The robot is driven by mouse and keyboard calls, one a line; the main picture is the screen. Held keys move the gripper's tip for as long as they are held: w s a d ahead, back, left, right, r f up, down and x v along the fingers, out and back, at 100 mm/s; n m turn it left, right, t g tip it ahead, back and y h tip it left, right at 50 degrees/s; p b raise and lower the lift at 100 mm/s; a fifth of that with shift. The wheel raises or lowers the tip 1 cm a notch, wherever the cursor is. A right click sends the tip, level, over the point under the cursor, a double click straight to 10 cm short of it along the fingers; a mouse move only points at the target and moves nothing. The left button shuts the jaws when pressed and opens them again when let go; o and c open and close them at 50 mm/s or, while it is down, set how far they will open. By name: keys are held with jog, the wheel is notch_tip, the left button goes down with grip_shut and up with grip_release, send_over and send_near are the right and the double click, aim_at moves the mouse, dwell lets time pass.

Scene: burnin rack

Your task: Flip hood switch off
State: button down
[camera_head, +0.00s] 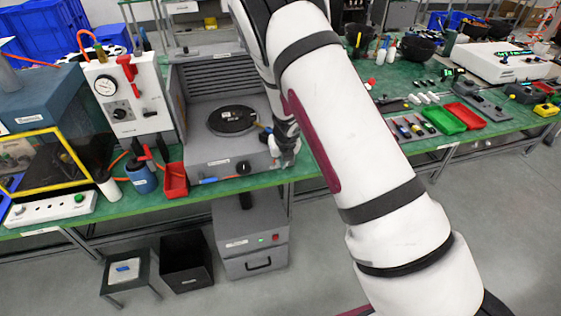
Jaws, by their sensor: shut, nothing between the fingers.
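A grey hood unit (198,151) with a slatted back and a round black plate (232,120) stands on the green bench, left of centre. Its front face has a white label and a black knob (243,168). I cannot make out a separate hood switch; part of the unit's right front is hidden by my gripper. My gripper (286,160) points down at the unit's right front corner, right of the knob. It is small in view, shut and empty. I cannot tell whether it touches the unit.
A white panel with a gauge (122,92) and a red bin (174,180) stand left of the unit. Green (444,121) and red (465,115) trays lie on the right bench. A grey cabinet (250,235) and black bin (186,262) stand below. My arm crosses the middle.

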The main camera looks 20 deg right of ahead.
jog(key=shift+w+b, duration=0.35)
jog(key=shift+w, duration=0.05)
jog(key=shift+r, duration=0.25)
jog(key=shift+r, duration=0.7)
